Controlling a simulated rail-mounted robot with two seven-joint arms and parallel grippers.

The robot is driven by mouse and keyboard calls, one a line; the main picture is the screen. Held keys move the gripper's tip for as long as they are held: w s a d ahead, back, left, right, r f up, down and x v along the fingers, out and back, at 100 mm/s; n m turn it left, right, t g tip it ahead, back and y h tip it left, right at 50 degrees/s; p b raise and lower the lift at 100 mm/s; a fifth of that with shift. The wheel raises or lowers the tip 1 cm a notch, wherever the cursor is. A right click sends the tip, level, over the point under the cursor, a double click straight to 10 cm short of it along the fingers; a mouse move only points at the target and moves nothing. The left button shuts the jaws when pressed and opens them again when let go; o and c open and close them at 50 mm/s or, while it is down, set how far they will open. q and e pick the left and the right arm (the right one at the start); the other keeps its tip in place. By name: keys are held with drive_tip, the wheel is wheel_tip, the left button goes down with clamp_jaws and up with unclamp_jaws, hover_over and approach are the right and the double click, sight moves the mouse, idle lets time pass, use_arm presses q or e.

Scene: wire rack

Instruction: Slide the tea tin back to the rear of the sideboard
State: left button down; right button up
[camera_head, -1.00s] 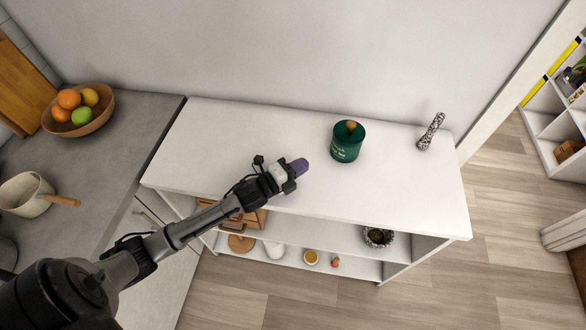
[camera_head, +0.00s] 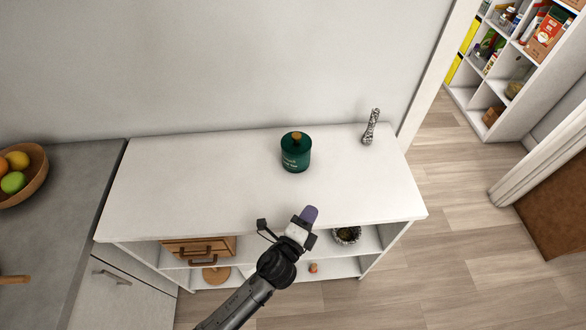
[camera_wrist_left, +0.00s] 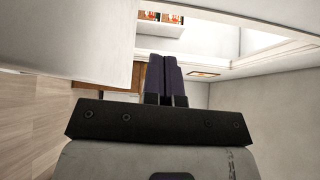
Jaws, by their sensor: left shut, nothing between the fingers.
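The tea tin (camera_head: 296,156) is a dark green round tin with a wooden knob on its lid. It stands upright on the white top of the sideboard (camera_head: 190,190), with bare surface between it and the wall behind. My left gripper (camera_head: 309,214) has purple fingers and is shut and empty. It is by the front edge of the sideboard, in front of the tin and slightly to its right, apart from it. In the left wrist view the closed fingers (camera_wrist_left: 167,75) show side by side, and the tin is not in that view. My right gripper is not in view.
A speckled ornament (camera_head: 370,128) stands at the back right of the top. Lower shelves hold a wooden drawer box (camera_head: 198,247) and a dark bowl (camera_head: 346,235). A grey counter with a fruit bowl (camera_head: 22,178) adjoins on the left. The top left of the tin is clear.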

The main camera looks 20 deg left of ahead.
use_arm(q)
drive_tip(key=a+n+y, duration=0.2)
drive_tip(key=a+y, duration=0.2)
drive_tip(key=shift+s, duration=0.1)
drive_tip(key=shift+a+f+n, duration=0.15)
drive_tip(key=shift+n, duration=0.35)
drive_tip(key=shift+w, duration=0.45)
approach(299, 162)
drive_tip(key=w+d, duration=0.1)
drive_tip(key=w, duration=0.2)
drive_tip(key=w+d, duration=0.1)
drive_tip(key=shift+w+d+r, duration=0.2)
drive_tip(key=shift+d, duration=0.1)
drive_tip(key=shift+w+a, duration=0.9)
drive_tip(key=shift+a, duration=0.25)
drive_tip(key=shift+w+a, duration=0.25)
drive_tip(key=shift+a, duration=0.15)
drive_tip(key=shift+w, duration=0.1)
drive_tip(key=shift+a, duration=0.1)
